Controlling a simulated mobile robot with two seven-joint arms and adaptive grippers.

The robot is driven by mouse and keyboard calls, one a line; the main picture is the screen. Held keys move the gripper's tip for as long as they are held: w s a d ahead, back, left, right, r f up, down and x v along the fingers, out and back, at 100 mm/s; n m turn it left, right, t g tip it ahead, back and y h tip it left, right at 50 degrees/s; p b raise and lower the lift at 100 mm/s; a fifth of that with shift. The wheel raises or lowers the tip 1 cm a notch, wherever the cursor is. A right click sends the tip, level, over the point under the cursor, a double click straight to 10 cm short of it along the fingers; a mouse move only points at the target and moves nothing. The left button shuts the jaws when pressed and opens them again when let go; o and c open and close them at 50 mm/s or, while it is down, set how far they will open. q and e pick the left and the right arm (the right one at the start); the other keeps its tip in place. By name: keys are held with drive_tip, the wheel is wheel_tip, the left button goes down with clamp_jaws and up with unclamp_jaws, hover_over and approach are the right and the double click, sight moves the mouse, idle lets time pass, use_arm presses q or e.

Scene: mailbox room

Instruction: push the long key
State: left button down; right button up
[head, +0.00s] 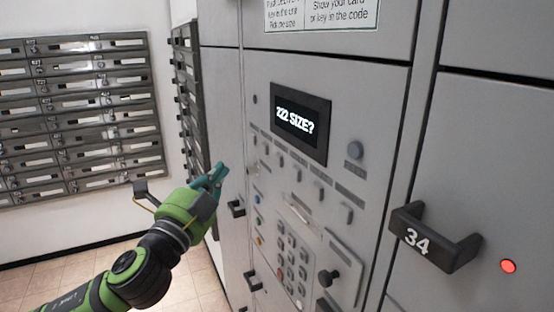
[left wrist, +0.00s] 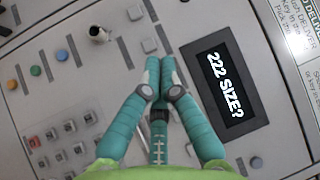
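The grey key panel carries a lit screen (head: 300,121) reading "222 SIZE?". A slanting row of small grey keys (head: 297,174) with dark label strips runs below it. I cannot tell by length which one is the long key. My left gripper (head: 219,171) has teal fingers and is left of the panel in the head view, apparently short of its face. In the left wrist view its fingertips (left wrist: 157,72) are together with nothing between them. They point at the key row between a grey key (left wrist: 149,46) and the screen (left wrist: 231,88), hiding some keys. My right gripper is not in view.
A number keypad (head: 291,262) and coloured buttons (head: 258,220) are lower on the panel. A dark knob (left wrist: 98,33) sticks out. A handle marked 34 (head: 434,238) juts out at right beside a red light (head: 508,266). Mailboxes (head: 80,115) line the left wall.

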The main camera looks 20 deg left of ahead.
use_arm(q)
drive_tip(key=p, duration=0.3)
approach(275, 151)
drive_tip(key=w+a+r, duration=0.2)
drive_tip(key=w, duration=0.1)
drive_tip(key=shift+w+d+f, duration=0.35)
drive_tip(key=shift+w+d, duration=0.1)
idle(1.1)
drive_tip(key=shift+w+d, duration=0.3)
drive_tip(key=shift+w, duration=0.05)
drive_tip(key=shift+w+d+p, duration=0.2)
drive_tip(key=shift+w+p, duration=0.05)
drive_tip(key=shift+p, duration=0.05)
idle(0.8)
drive_tip(key=shift+s, duration=0.1)
drive_tip(key=shift+s+a, duration=0.55)
